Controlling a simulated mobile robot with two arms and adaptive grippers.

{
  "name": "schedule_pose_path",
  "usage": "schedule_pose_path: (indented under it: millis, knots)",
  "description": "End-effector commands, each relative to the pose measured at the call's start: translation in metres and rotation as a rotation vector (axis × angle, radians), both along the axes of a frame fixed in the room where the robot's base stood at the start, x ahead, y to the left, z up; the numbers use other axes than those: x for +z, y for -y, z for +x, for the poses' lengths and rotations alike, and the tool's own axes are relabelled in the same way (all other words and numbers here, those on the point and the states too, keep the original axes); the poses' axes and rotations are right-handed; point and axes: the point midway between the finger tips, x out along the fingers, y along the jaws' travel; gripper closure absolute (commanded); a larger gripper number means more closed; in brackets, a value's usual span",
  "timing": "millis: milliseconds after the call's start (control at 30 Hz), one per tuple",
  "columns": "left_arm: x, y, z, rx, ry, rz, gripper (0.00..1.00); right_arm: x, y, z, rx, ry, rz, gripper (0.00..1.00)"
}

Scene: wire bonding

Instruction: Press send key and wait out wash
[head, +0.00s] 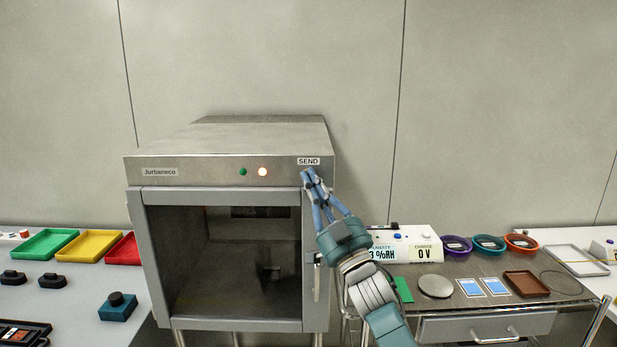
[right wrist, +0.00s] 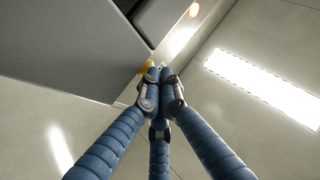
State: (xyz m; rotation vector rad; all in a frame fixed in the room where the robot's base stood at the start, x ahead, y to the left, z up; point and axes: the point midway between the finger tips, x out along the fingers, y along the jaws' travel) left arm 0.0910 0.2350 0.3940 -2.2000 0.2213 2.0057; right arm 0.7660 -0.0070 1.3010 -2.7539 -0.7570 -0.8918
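The steel wash cabinet (head: 225,140) stands at the centre of the head view. A "SEND" label (head: 308,161) is at the right end of its front panel. A green lamp (head: 242,172) and a bright, pale lit lamp (head: 262,172) are to its left. My right gripper (head: 308,175) is shut and empty, its blue fingertips just under the label, covering the spot there. In the right wrist view the fingertips (right wrist: 158,70) are drawn together beside a small yellow part (right wrist: 146,67) at the cabinet's edge; I cannot tell whether they touch it. My left gripper is not in view.
The cabinet's front door (head: 160,255) with a dark window looks shut; its handle (head: 317,275) is on the right. Green, yellow and red trays (head: 89,246) are on the left table. A steel cart (head: 440,300) with bowls and a meter (head: 410,240) stands at the right.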

Motion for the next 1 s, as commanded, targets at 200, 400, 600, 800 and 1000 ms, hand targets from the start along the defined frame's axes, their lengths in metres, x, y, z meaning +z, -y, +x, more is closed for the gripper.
schedule_pose_path:
  millis: [200,400,600,800,1000]
  knots:
    - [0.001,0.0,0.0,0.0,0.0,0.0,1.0,0.0,0.0,0.0,-0.001,-0.001,0.0,1.0]
    - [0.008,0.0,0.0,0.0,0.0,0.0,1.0,0.001,0.001,-0.008,-0.002,-0.002,0.0,1.0]
    - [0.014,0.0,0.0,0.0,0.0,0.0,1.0,0.001,0.001,-0.018,0.0,-0.001,0.001,1.0]
    - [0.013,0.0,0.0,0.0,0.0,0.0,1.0,0.0,0.0,-0.018,-0.001,0.0,0.001,1.0]
    - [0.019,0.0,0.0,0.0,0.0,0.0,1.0,0.0,0.0,-0.024,0.0,-0.002,0.0,1.0]
